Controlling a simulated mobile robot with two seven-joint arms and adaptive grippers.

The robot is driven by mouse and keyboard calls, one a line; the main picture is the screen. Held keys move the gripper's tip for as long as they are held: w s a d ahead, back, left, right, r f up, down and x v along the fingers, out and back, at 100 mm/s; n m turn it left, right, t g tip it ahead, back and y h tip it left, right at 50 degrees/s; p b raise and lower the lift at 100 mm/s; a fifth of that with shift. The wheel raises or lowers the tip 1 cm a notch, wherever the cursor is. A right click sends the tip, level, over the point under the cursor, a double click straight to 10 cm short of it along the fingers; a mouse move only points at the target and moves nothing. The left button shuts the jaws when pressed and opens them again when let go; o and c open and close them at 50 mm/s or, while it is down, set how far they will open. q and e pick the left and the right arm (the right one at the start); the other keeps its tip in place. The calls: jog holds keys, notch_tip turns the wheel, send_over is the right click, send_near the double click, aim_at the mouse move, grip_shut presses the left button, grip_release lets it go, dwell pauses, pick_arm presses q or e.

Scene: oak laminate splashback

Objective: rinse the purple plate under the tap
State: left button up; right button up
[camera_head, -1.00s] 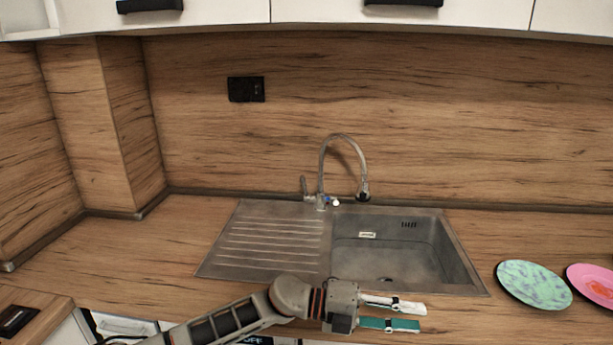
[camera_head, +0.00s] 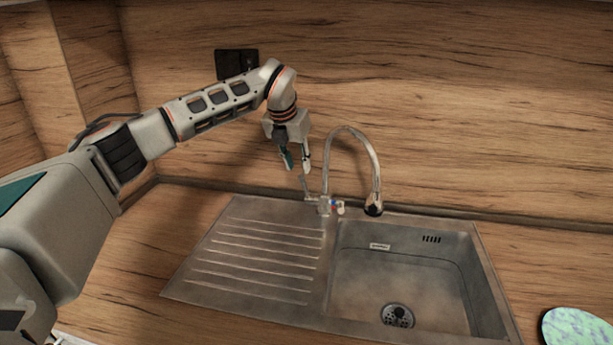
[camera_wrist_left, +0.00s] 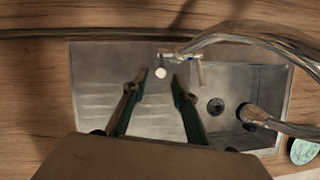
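No purple plate shows in either current view. The tap (camera_head: 350,131) is a curved metal spout at the back of the sink, its dark nozzle hanging over the basin; no water is visible. Its lever and base (camera_head: 325,205) stand at the back edge. My left gripper (camera_head: 297,166) points down just above the lever, empty, with its fingers apart. In the left wrist view, the two fingers (camera_wrist_left: 160,77) stand apart in front of the tap base (camera_wrist_left: 180,60); contact with the lever cannot be told. My right gripper is not in view.
The steel sink has a ribbed drainboard (camera_head: 255,262) on the left and an empty basin (camera_head: 430,285) on the right. A mint-mottled plate (camera_head: 575,328) is cut off at the lower right. A black socket (camera_head: 236,63) is on the wooden wall behind my arm.

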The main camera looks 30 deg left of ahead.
aim_at(302, 179)
pick_arm(q)
jog(key=shift+p+x, duration=0.5)
jog(key=shift+x, duration=3.1)
jog(key=shift+s+d, duration=0.1)
jog(key=shift+d, duration=0.05)
grip_shut()
